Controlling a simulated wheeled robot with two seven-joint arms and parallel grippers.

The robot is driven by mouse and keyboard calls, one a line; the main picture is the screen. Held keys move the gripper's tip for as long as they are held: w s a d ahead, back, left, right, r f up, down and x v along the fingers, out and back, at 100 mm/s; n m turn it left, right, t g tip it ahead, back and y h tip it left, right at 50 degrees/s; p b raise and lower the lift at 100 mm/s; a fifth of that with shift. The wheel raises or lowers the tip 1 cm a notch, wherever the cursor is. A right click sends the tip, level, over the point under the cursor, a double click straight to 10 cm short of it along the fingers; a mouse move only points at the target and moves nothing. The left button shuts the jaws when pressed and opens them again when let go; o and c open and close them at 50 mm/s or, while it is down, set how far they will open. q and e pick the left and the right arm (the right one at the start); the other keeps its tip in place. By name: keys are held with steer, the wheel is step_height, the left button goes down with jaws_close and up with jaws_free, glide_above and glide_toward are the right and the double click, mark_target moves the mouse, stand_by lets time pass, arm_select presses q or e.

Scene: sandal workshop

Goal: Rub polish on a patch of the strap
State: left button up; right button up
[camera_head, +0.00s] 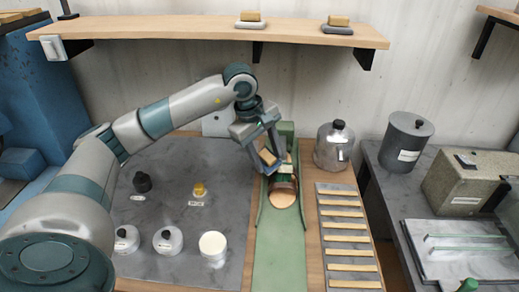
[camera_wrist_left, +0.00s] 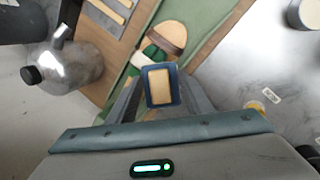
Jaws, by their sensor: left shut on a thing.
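A sandal (camera_head: 284,198) with a tan sole and a darker brown strap (camera_head: 283,181) lies on a long green mat (camera_head: 280,250). The tan sole also shows in the left wrist view (camera_wrist_left: 170,33), with green and white parts beside it. My left gripper (camera_head: 264,152) is shut on a small blue-edged block with a tan face (camera_head: 268,157). In the wrist view the block (camera_wrist_left: 160,86) sits between the fingers and hides part of what lies behind it. The block is close to the strap's far side; I cannot tell whether they touch. My right gripper is not in view.
A metal jug (camera_head: 334,147) stands right of the mat, behind a row of tan strips (camera_head: 347,230). A wooden shelf (camera_head: 200,29) hangs above.

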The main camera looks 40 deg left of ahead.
arm_select(q)
steer(key=shift+s+d+r+p, duration=0.4)
steer(key=shift+d+r+p, duration=0.1)
steer(key=shift+d+r, duration=0.2)
steer(key=shift+s+d+r+p, duration=0.35)
steer(key=shift+d+r+p, duration=0.2)
steer(key=shift+r, duration=0.2)
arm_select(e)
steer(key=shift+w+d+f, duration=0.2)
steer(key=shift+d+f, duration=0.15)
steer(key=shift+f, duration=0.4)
arm_select(q)
steer(key=r, duration=0.1)
steer(key=s+d+r, duration=0.1)
steer(key=shift+d+r+p, duration=0.1)
steer(key=shift+r+p, duration=0.25)
steer(key=shift+r, duration=0.05)
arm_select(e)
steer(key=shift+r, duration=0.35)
